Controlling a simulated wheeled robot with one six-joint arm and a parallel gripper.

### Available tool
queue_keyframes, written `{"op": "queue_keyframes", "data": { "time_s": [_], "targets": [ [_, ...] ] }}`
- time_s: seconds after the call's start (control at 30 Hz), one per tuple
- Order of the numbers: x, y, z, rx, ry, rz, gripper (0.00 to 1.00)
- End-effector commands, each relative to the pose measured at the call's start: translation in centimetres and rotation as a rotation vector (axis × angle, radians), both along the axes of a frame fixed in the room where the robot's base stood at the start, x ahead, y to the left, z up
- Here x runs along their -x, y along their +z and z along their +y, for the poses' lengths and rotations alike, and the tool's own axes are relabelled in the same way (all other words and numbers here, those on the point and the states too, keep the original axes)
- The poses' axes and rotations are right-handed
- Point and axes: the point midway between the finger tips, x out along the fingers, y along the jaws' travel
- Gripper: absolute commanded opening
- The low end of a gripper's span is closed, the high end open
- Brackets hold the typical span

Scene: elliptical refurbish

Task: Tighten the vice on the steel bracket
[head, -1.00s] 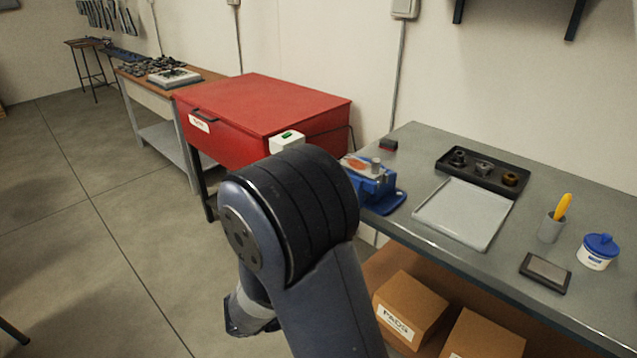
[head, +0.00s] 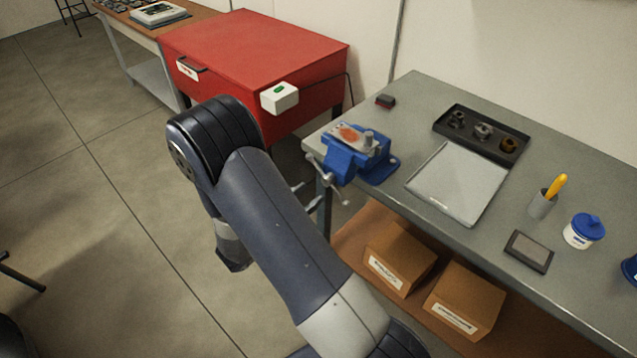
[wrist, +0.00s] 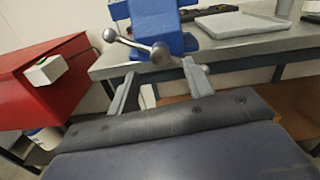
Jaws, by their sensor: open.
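The blue vice (head: 343,163) is mounted at the left front corner of the grey workbench. The steel bracket (head: 369,140), a pale metal piece with an orange-brown patch, sits at the top of its jaws; I cannot tell how tightly it is held. The vice's metal handle (head: 338,190) hangs at its front, and in the wrist view the handle (wrist: 135,44) slants with a ball end at left. My gripper (wrist: 159,69) is open and empty, its fingers pointing at the handle's screw end, apparently just short of it. In the head view my arm hides most of the gripper.
The workbench (head: 420,105) carries a grey tray (head: 458,184), a black parts tray (head: 481,133), a cup with a yellow tool (head: 543,203) and a blue-lidded tub (head: 584,231). Cardboard boxes (head: 400,258) sit below. A red cabinet (head: 255,50) with a white switch box (head: 279,98) stands left.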

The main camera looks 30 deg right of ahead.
Motion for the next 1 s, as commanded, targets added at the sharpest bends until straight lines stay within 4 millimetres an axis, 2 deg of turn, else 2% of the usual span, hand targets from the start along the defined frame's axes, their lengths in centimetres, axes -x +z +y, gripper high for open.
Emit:
{"op": "queue_keyframes", "data": {
  "time_s": [0.1,0.3,0.7,1.0],
  "targets": [
    [-0.6,0.2,-1.9,-0.001,-0.004,0.000,0.48],
    [-1.3,0.1,-3.7,-0.001,-0.002,-0.001,0.48],
    [-1.5,0.0,-4.2,-0.002,0.001,-0.002,0.48],
    [-1.5,0.0,-4.2,-0.002,0.000,-0.002,0.23]
  ]
}}
